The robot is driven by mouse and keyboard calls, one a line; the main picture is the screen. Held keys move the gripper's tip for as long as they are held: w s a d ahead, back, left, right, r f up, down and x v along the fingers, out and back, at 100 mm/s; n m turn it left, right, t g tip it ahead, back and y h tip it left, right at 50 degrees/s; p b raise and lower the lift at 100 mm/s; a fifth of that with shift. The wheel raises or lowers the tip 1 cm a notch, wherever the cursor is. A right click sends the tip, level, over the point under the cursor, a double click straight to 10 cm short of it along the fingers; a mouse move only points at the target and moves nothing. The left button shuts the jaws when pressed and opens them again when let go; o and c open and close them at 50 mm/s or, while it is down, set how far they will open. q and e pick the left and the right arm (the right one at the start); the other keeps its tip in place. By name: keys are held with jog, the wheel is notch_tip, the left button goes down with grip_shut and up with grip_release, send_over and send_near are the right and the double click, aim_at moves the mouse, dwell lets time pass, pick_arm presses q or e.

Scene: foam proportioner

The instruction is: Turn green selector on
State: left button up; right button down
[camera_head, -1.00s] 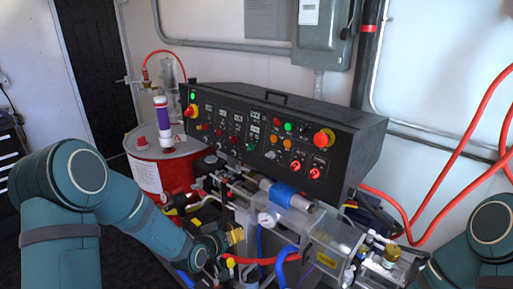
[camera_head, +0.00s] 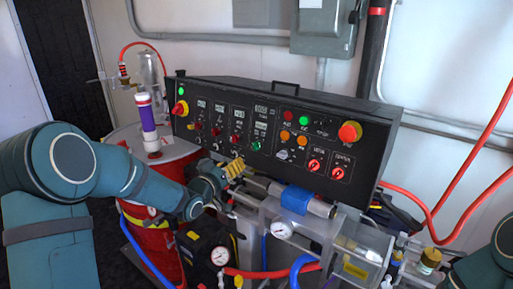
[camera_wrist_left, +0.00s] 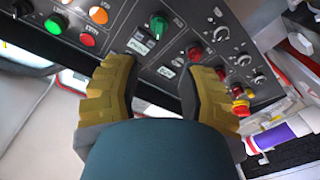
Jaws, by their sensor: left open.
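The black control panel (camera_head: 330,105) stands slanted above the machinery. The green selector (camera_head: 256,145) is a small green knob low on the panel's middle. In the left wrist view the green selector (camera_wrist_left: 158,25) shows just beyond and between the fingertips. My left gripper (camera_head: 234,168) is just below and left of the green selector, apart from it. In the left wrist view its yellow ridged fingers (camera_wrist_left: 163,82) are spread with nothing between them.
A green button (camera_head: 304,121), red knobs (camera_head: 314,165) and a red emergency stop (camera_head: 350,132) sit to the right. A red drum (camera_head: 150,240) with a purple-banded bottle (camera_head: 147,115) is at left. Pipes and a clear cylinder block (camera_head: 345,240) lie below the panel.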

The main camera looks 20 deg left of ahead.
aim_at(254, 147)
pick_arm(q)
jog(key=x, duration=1.3)
jog(key=shift+w+d+r, duration=0.1)
jog(key=shift+w+r, duration=0.05)
jog(key=shift+w, duration=0.25)
jog(key=shift+s, duration=0.1)
grip_shut()
